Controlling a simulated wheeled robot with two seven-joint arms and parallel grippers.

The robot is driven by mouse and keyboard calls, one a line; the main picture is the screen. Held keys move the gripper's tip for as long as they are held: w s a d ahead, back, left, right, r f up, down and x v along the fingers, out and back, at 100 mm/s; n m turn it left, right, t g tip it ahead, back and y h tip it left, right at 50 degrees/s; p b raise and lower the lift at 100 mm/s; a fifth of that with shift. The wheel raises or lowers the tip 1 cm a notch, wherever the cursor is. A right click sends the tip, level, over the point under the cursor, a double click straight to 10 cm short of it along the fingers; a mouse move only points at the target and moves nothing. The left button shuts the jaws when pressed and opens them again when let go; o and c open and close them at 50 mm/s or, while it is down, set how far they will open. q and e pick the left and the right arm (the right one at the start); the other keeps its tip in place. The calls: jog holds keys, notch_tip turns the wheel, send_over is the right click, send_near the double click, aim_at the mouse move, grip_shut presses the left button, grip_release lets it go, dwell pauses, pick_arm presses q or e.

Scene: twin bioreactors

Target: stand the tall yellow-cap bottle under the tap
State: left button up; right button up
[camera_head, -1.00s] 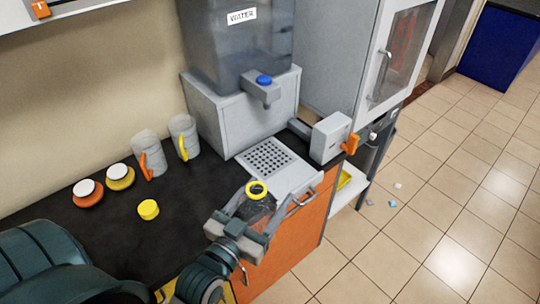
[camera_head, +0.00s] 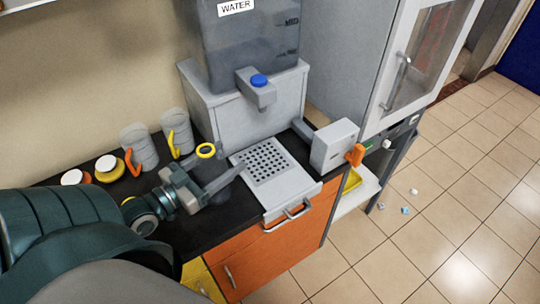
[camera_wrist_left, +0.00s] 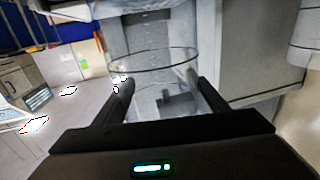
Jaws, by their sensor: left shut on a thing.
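My left gripper (camera_head: 214,178) is shut on the bottle (camera_head: 206,151), a clear, dark-looking vessel with a yellow neck ring and an open top. The bottle looks about upright, at the left of the tap and the drip grate. In the left wrist view, the clear bottle wall (camera_wrist_left: 160,100) stands between the two fingers. The tap (camera_head: 258,91) has a blue button and juts from the grey water dispenser above the perforated grate (camera_head: 268,160). The bottle's base is partly hidden by the gripper. My right gripper is not in view.
Two jugs, one orange-handled (camera_head: 140,150) and one yellow-handled (camera_head: 176,130), stand behind the bottle. A grey box (camera_head: 334,144) with an orange part is right of the grate. The grate's top is clear.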

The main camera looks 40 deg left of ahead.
pick_arm(q)
jog(key=shift+s+a+r, duration=0.1)
jog(key=shift+s, duration=0.05)
jog(key=w+d+p, duration=0.2)
jog(key=w+p, duration=0.2)
jog(key=w, duration=1)
jog(key=shift+d, duration=0.35)
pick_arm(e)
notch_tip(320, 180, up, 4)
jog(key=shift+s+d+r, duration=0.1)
pick_arm(q)
jog(key=w, duration=0.1)
jog(key=w+f+p, duration=0.1)
jog(key=w, duration=0.1)
jog(key=shift+w+d+f+p, duration=0.25)
jog(key=shift+w+d+p, duration=0.1)
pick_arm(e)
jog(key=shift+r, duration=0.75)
